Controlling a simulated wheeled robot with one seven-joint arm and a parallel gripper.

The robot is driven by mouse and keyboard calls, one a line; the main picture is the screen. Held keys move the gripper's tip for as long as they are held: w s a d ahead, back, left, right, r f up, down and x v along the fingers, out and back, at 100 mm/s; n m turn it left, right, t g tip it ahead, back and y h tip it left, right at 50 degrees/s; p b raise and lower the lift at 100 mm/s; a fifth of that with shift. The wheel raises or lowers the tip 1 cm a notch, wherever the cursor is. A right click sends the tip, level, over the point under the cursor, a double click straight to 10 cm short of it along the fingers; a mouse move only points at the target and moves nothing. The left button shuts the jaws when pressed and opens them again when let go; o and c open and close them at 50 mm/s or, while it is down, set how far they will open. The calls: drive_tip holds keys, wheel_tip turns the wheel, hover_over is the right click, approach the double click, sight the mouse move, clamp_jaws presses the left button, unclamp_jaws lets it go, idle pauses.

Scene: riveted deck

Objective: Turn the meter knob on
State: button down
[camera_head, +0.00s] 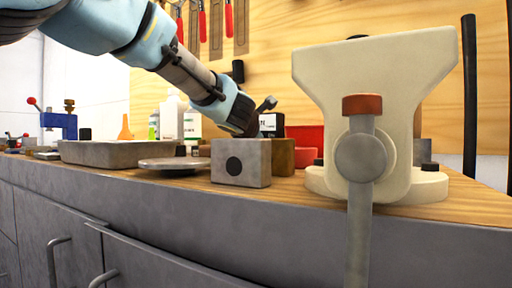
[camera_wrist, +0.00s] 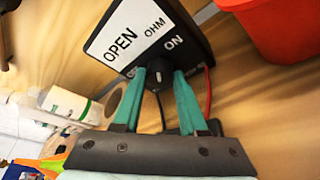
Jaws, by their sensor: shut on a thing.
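The meter is a dark box with a white label reading OPEN and OHM, and the word ON beside it. In the wrist view the meter (camera_wrist: 187,22) is at the top centre. Its black knob (camera_wrist: 159,77) sits between the two teal fingertips of my gripper (camera_wrist: 160,80), which is shut on it. The knob's pointer direction cannot be told. In the head view the meter (camera_head: 271,121) shows only partly, behind a grey block. My gripper (camera_head: 266,104) is at it, with the fingers mostly hidden.
A grey block with a dark hole (camera_head: 250,163) stands in front of the meter. A big cream vise-like stand (camera_head: 400,80) is at the right. A grey tray (camera_head: 110,152), a round plate (camera_head: 168,163) and bottles (camera_head: 172,118) are to the left. A red bin (camera_wrist: 280,30) is beside the meter.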

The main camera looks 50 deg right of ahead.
drive_tip(key=shift+f+m+t+b, duration=0.15)
drive_tip(key=shift+m+t+b, duration=0.15)
drive_tip(key=shift+m, duration=0.1)
idle(0.4)
drive_tip(key=shift+c, duration=2.2)
unclamp_jaws()
drive_tip(key=shift+r, duration=0.2)
wheel_tip(320, 180, up, 10)
drive_tip(key=p, duration=0.7)
